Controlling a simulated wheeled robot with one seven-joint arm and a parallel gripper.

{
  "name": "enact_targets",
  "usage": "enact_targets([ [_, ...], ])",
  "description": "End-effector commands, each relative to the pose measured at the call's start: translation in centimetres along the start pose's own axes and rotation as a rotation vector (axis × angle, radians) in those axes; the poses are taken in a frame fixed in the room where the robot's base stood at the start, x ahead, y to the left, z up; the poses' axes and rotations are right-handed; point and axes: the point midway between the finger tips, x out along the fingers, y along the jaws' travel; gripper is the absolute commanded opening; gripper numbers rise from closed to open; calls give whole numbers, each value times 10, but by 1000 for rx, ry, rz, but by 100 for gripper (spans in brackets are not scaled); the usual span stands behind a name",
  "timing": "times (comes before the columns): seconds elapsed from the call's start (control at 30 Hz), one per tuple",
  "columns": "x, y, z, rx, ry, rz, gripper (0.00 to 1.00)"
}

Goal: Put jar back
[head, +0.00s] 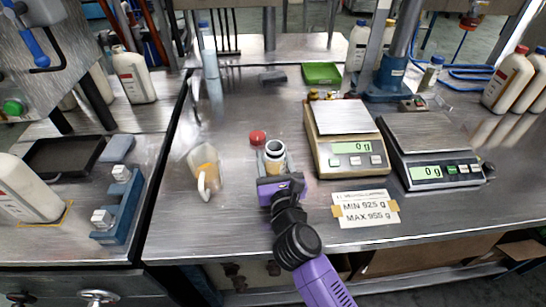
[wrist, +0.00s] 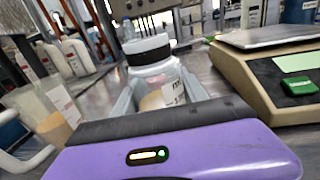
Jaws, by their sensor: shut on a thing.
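A red cap (head: 257,138) lies on the steel table just behind and left of the jar. The gripper body hides the jar's lower part in the wrist view.
A pitcher (head: 206,168) with amber liquid stands left of the jar. Two scales, the left one (head: 345,135) and the right one (head: 430,150), stand to the right. A green tray (head: 322,73) lies at the back. The front left of the steel table (head: 190,235) is clear.

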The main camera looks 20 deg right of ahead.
Motion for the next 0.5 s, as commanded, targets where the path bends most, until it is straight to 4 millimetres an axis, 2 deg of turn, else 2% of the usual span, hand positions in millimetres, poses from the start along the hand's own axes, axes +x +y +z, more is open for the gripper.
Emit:
enact_targets([
  [0.03,0,0,-1,0,0,0,57],
  [0.1,0,0,0,0,0,0,70],
  [0.13,0,0,0,0,0,0,73],
  [0.5,0,0,4,-1,0,0,73],
])
